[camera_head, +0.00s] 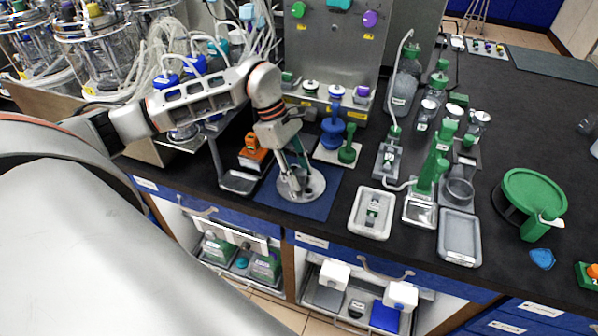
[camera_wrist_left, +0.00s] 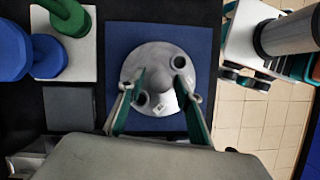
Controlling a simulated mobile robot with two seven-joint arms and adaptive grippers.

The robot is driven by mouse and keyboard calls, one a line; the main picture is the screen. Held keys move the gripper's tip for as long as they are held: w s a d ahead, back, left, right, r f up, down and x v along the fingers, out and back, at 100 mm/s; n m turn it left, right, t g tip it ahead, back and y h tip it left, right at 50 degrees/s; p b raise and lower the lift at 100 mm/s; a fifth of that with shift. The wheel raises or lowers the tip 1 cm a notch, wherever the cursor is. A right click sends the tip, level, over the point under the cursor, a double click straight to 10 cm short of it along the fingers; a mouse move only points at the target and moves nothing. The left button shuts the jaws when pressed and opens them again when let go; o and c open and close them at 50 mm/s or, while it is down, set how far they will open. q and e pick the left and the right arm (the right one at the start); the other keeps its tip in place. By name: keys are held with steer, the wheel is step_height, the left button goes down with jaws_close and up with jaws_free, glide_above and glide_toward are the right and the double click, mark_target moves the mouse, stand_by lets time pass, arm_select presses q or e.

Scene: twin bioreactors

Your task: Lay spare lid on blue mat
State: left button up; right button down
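The spare lid (camera_head: 314,187), a round grey disc with holes and a raised middle, lies over the blue mat (camera_head: 322,206). In the left wrist view the lid (camera_wrist_left: 155,56) appears flat, with blue mat (camera_wrist_left: 203,40) around it. My left gripper (camera_head: 293,184) is down at the lid. In the left wrist view my left gripper (camera_wrist_left: 162,80) has its two fingers spread on either side of the lid's raised middle, with gaps showing between. The mat is partly hidden by the lid and gripper. My right gripper is not in view.
A white plate with blue and green knobbed parts (camera_head: 347,153) stands just behind the mat. A grey tray (camera_head: 239,182) is at its left. White and grey trays (camera_head: 460,246) stand to the right. The counter's front edge is close to the mat.

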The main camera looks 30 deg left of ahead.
arm_select(q)
steer(key=shift+r, duration=0.15)
steer(key=shift+a+r, duration=0.1)
steer(key=shift+r, duration=0.15)
steer(key=v, duration=1.1)
steer(key=shift+r, duration=0.3)
